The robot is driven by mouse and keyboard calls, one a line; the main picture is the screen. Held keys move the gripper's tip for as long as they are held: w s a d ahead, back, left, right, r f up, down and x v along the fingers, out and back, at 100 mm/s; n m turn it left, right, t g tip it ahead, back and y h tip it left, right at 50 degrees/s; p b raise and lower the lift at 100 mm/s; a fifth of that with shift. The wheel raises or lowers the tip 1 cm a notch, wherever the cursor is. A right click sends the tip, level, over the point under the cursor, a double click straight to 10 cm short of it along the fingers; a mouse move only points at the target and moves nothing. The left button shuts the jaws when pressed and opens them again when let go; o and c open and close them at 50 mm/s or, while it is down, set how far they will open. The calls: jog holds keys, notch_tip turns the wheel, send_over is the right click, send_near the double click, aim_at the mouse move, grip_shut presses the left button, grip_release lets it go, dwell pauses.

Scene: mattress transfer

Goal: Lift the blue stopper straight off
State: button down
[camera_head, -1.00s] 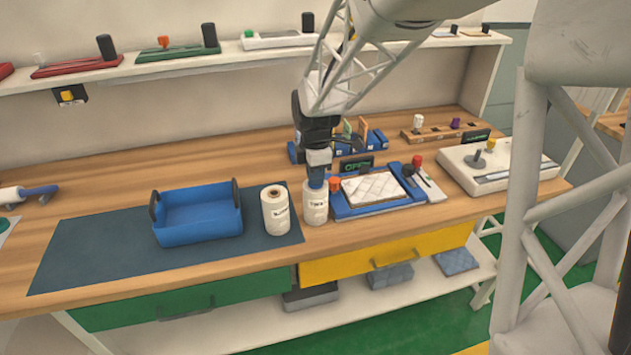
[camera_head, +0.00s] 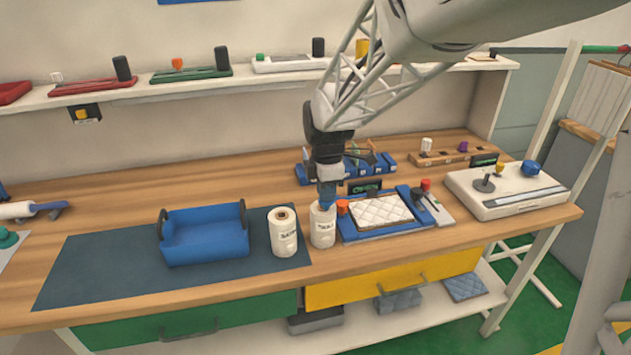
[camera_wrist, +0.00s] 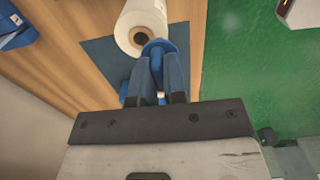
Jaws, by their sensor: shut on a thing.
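The blue stopper (camera_wrist: 160,45) is a bright blue round piece between the tips of my gripper (camera_wrist: 158,60) in the wrist view. My gripper (camera_head: 326,203) is shut on it and points down, right over a white labelled roll (camera_head: 322,227) in the head view. The fingers hide most of the stopper there, and I cannot tell whether it touches the roll. The wrist view shows a white roll with a brown core hole (camera_wrist: 140,38) close beside the stopper; I cannot tell which roll this is.
A second white roll (camera_head: 284,236) stands just left, on the dark mat (camera_head: 110,270). A blue tray (camera_head: 205,246) is further left. The blue fixture with a quilted pad (camera_head: 380,211) and an orange knob (camera_head: 342,207) is close on the right. A white machine (camera_head: 515,203) stands further right.

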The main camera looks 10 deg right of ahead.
jog(key=s+r, duration=0.1)
jog(key=s, duration=1.2)
jog(key=shift+s+r, duration=0.15)
jog(key=shift+s, duration=0.15)
jog(key=shift+a, duration=0.1)
